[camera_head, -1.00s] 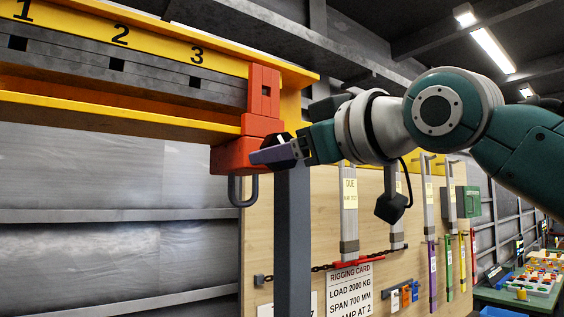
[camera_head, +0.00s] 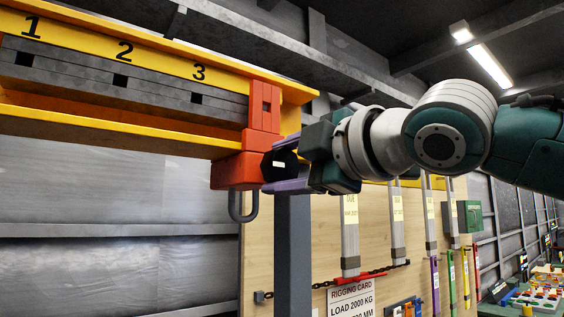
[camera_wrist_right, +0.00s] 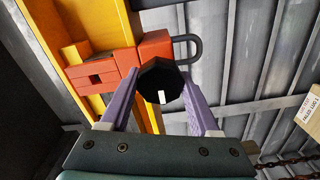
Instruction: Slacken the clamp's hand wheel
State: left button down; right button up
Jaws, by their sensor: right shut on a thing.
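The orange-red clamp (camera_head: 236,172) sits on the end of the yellow beam, with a grey shackle (camera_head: 241,208) hanging below it. Its black hand wheel (camera_head: 280,165), with a white mark, faces right. My right gripper (camera_head: 283,170) is at the hand wheel, its purple fingers shut on it. In the right wrist view the black many-sided hand wheel (camera_wrist_right: 161,82) lies between the two purple fingers (camera_wrist_right: 160,103), in front of the clamp (camera_wrist_right: 128,60). Parts of the wheel's rim are hidden by the fingers. My left gripper is not in view.
The yellow beam (camera_head: 120,130) carries the numbers 1, 2 and 3. A grey post (camera_head: 292,250) stands just below the gripper. A wooden board (camera_head: 265,240) with hanging slings and a rigging card (camera_head: 352,300) is behind. A cluttered table stands at far right.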

jog(key=n+p, duration=0.2)
jog(key=n, duration=0.4)
jog(key=shift+r, duration=0.1)
jog(key=n+p, duration=0.1)
jog(key=n, duration=0.4)
jog(key=shift+n+p, duration=0.4)
jog(key=o, duration=1.4)
jog(key=shift+c, duration=0.2)
